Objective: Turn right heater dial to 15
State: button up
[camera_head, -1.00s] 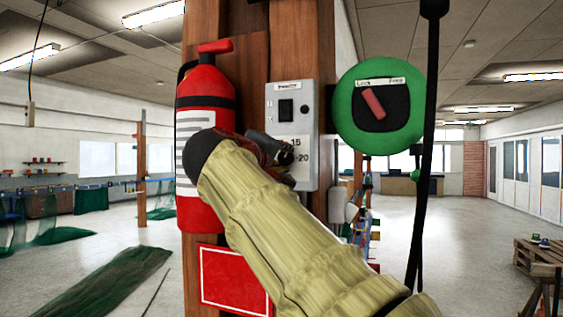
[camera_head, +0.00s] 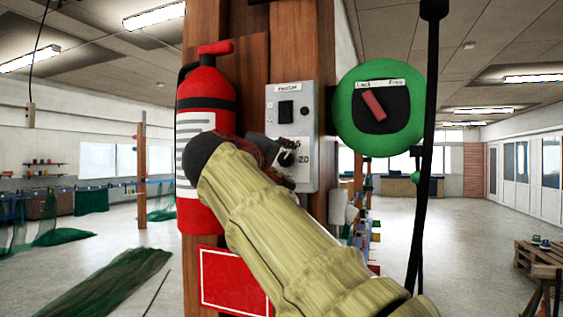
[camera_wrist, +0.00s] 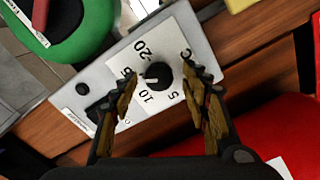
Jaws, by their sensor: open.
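The heater dial (camera_wrist: 161,78) is a round black knob on a pale panel, with 20, 10 and 5 printed around it. The 15 mark is partly hidden behind the left finger. A small pale mark on the knob's left side seems to point towards 15. My gripper (camera_wrist: 157,70) is open, with one finger on each side of the dial; I see gaps and cannot tell whether either finger touches. In the head view my gripper (camera_head: 277,150) covers part of the heater box (camera_head: 302,105) on the wooden post.
A red fire extinguisher (camera_head: 207,90) hangs just left of the box, close to my wrist. A green round device (camera_head: 347,110) with a red handle (camera_head: 374,104) is at the right, near a hanging black cable (camera_head: 426,160). A red sign (camera_head: 235,280) is below.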

jog(key=v, duration=1.2)
